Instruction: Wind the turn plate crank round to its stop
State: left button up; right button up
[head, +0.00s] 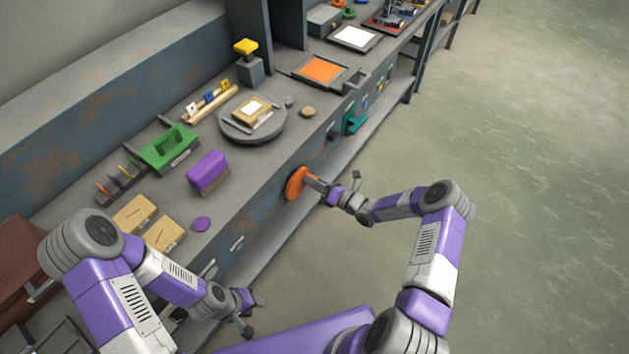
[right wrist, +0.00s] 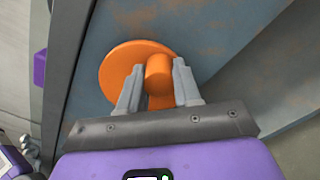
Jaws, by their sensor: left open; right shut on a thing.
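The turn plate (head: 252,118) is a round grey disc on the bench top, with a wooden block (head: 251,110) bearing a white square on it. The orange crank (head: 295,184) is a disc on the bench's front face below the plate. It also shows in the right wrist view (right wrist: 122,72), with its knob (right wrist: 159,72) between my fingers. My right gripper (head: 317,184) is shut on the crank's knob, and the fingers (right wrist: 158,88) sit on either side of it. My left gripper (head: 252,312) is open and empty, low in front of the bench at the left.
A purple block (head: 208,172), a green holder (head: 168,148) and wooden blocks (head: 163,234) stand on the bench left of the plate. A teal handle (head: 354,122) sticks out of the front face further along. The floor at the right is clear.

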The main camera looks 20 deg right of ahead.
dwell(0.4)
jog(key=o, duration=1.1)
jog(key=shift+c, duration=0.2)
jog(key=p+v, duration=0.2)
jog(key=v, duration=0.5)
jog(key=shift+s+d, duration=0.2)
jog(key=shift+s, duration=0.05)
